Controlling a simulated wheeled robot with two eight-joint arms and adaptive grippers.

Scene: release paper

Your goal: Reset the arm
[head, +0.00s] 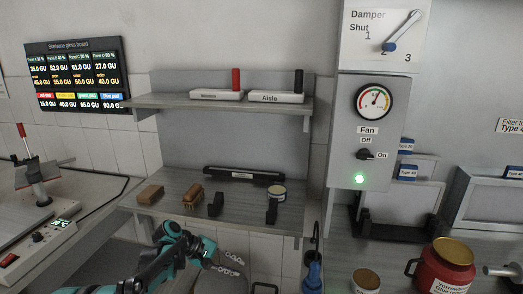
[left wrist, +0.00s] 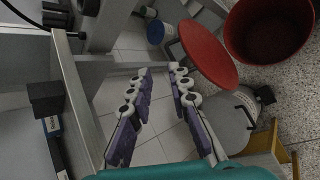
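My left arm, teal and black, comes in at the bottom of the head view. Its gripper (head: 236,264) is below the front edge of the lower shelf. In the left wrist view its two purple-padded fingers (left wrist: 161,70) stand apart with only floor tiles between them, so it is open and empty. It touches nothing that I can see.
A red kettle (head: 444,268) stands at right. Below the left gripper are a red round seat (left wrist: 208,55), a red bucket (left wrist: 268,38) and a grey container (left wrist: 222,120).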

